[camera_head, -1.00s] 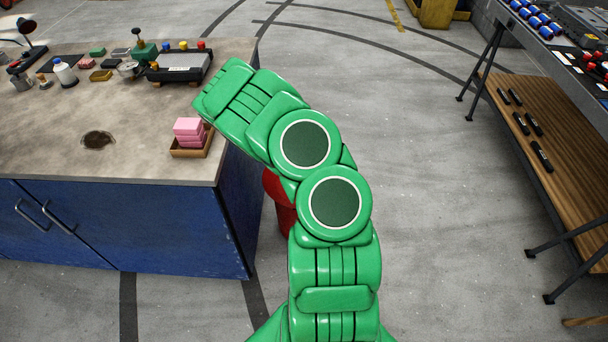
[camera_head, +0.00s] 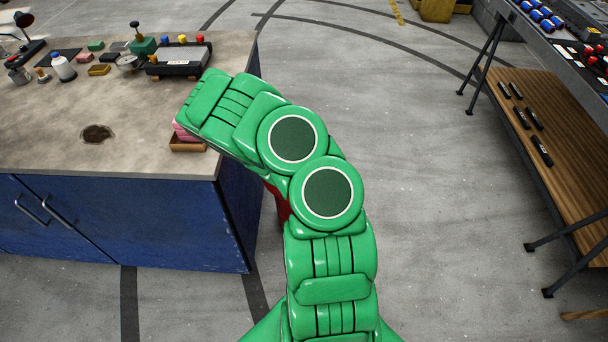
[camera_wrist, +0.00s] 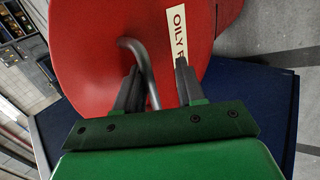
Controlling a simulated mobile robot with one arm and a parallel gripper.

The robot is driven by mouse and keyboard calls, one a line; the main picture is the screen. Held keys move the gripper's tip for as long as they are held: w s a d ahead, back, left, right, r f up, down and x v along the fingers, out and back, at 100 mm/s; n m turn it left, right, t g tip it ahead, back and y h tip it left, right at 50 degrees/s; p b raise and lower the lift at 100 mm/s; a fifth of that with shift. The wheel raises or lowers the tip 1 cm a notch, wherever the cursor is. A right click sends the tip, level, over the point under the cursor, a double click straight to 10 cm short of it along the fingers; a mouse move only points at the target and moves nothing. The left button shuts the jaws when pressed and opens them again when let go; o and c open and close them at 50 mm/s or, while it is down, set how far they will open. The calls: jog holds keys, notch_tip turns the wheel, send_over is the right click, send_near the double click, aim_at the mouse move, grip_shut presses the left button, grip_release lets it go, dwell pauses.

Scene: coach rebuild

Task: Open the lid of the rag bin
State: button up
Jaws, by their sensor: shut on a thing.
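The red rag bin (camera_head: 280,205) stands on the floor against the right end of the blue workbench, mostly hidden under my arm in the head view. In the wrist view its round red lid (camera_wrist: 85,65) fills much of the picture and carries a cream label (camera_wrist: 176,32) reading "OILY R", the rest cut off. A bent grey handle (camera_wrist: 133,45) rises from the lid. My gripper (camera_wrist: 157,70) is shut on this handle, which passes between its two dark fingers. My gripper is hidden in the head view. How far the lid is tilted I cannot tell.
The workbench (camera_head: 50,140) at left holds pink blocks (camera_head: 184,133) in a wooden tray (camera_head: 187,146), partly covered by my arm, and several tools farther back. A shelved table (camera_head: 545,120) stands at right. The floor between is clear.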

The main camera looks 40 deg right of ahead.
jog(key=shift+o, duration=1.1)
jog(key=shift+w+a+f, duration=0.1)
jog(key=shift+a+f, duration=0.05)
jog(key=shift+a, duration=0.05)
jog(key=shift+w, duration=0.1)
jog(key=shift+w+r, duration=0.1)
jog(key=shift+r, duration=0.1)
jog(key=shift+d+r, duration=0.1)
jog(key=shift+d, duration=0.1)
jog(key=shift+w+d+r, duration=0.1)
jog(key=shift+w+d, duration=0.15)
jog(key=shift+w+d+f+g+y, duration=1.3)
jog(key=shift+w+d+g+y, duration=0.25)
jog(key=shift+w+d, duration=3.75)
jog(key=w+d+f, duration=0.7)
jog(key=d+f, duration=0.1)
jog(key=f, duration=0.3)
jog(key=shift+w+f, duration=0.15)
jog(key=shift+w, duration=0.2)
